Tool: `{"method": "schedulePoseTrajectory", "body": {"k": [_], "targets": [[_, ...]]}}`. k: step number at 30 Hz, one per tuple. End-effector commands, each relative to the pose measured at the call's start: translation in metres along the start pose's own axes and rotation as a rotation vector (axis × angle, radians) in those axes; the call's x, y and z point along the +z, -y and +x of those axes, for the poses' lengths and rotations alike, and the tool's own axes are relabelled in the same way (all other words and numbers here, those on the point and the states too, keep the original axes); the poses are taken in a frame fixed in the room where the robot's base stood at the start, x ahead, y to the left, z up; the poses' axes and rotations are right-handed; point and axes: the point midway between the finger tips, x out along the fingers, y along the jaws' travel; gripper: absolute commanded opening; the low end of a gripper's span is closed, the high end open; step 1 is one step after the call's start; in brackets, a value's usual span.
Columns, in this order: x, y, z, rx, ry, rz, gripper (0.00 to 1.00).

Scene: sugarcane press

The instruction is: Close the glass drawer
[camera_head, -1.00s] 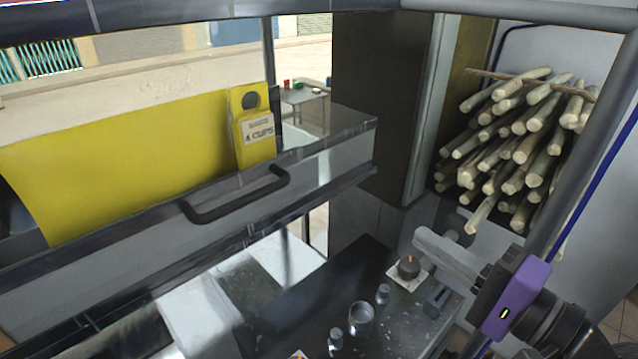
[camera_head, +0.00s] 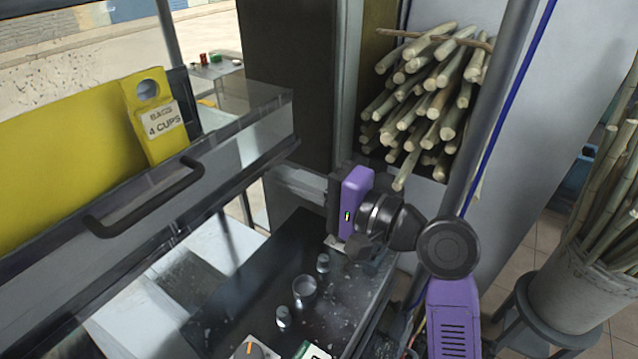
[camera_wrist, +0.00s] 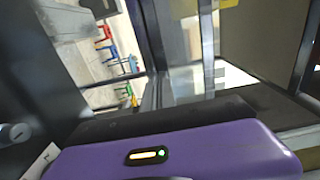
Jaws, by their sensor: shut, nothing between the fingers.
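The glass drawer (camera_head: 238,137) is a long grey-framed, partly see-through box across the left of the head view, with a black bar handle (camera_head: 145,198) on its front. I cannot tell for sure how far it stands out. My gripper (camera_head: 286,179) is shut and empty, its pale fingers pointing left just below and beside the drawer's right end. I cannot tell whether they touch it. In the wrist view my purple gripper body fills the bottom, and glassy panels and dark frame bars show beyond it; the fingertips are not clear there.
Cut sugarcane (camera_head: 430,95) is stacked behind my arm. A bucket of cane (camera_head: 585,290) stands on a stool at right.

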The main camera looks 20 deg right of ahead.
Motion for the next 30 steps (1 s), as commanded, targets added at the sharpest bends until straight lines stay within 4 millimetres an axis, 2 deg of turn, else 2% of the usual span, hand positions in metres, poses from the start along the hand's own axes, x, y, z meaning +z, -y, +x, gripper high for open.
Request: {"method": "schedulePoseTrajectory", "body": {"k": [1, 6, 21, 30], "targets": [[0.001, 0.002, 0.009, -0.001, 0.003, 0.001, 0.0], [0.0, 0.001, 0.027, 0.0, 0.001, 0.001, 0.0], [-0.001, 0.0, 0.034, 0.0, -0.001, -0.001, 0.0], [0.001, 0.002, 0.065, -0.003, 0.0, -0.003, 0.0]]}}
